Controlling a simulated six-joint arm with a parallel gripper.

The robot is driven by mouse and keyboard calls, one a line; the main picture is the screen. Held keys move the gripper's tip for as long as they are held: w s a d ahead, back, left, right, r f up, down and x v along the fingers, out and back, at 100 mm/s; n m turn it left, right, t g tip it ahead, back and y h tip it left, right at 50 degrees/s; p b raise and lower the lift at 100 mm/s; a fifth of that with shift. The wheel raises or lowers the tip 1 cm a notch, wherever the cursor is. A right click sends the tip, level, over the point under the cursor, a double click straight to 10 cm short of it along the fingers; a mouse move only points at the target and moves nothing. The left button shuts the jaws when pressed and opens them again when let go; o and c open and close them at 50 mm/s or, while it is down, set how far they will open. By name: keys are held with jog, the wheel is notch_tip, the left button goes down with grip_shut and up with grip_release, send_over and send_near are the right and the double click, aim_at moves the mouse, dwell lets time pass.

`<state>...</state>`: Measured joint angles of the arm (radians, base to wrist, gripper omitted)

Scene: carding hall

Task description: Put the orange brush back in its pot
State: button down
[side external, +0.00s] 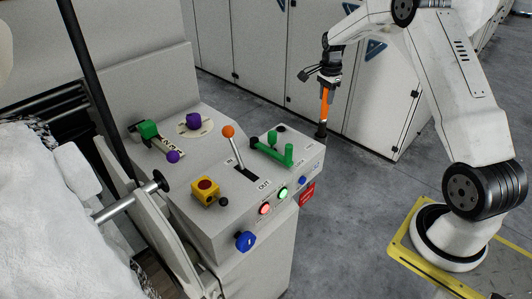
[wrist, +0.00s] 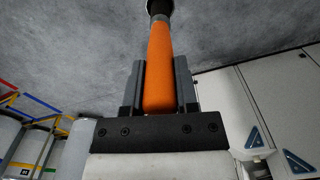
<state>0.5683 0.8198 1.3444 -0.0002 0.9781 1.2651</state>
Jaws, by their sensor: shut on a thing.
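The orange brush (side external: 324,104) hangs nearly upright from my gripper (side external: 327,86) in the side external view, its dark end pointing down. In the wrist view the brush's orange handle (wrist: 159,65) lies between the two dark fingers of my gripper (wrist: 160,85), which is shut on it. A grey collar and a dark end show beyond the handle at the top of that view. The brush's lower end appears near the console's right rear corner; I cannot tell its exact height or distance from it. I cannot make out a pot for certain in either view.
The pale console (side external: 215,222) carries an orange-knobbed lever (side external: 228,131), a green handle (side external: 272,150), purple knobs, a yellow-and-red button (side external: 205,191) and several lit buttons. White cabinets (side external: 313,58) stand behind. Grey floor lies open between console and my base.

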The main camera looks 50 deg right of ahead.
aim_at(323, 119)
notch_tip(323, 119, down, 5)
dwell(0.3)
jog(key=shift+f, duration=2.4)
jog(key=shift+c, duration=1.8)
grip_release()
notch_tip(323, 119, up, 12)
jog(key=shift+r, duration=0.2)
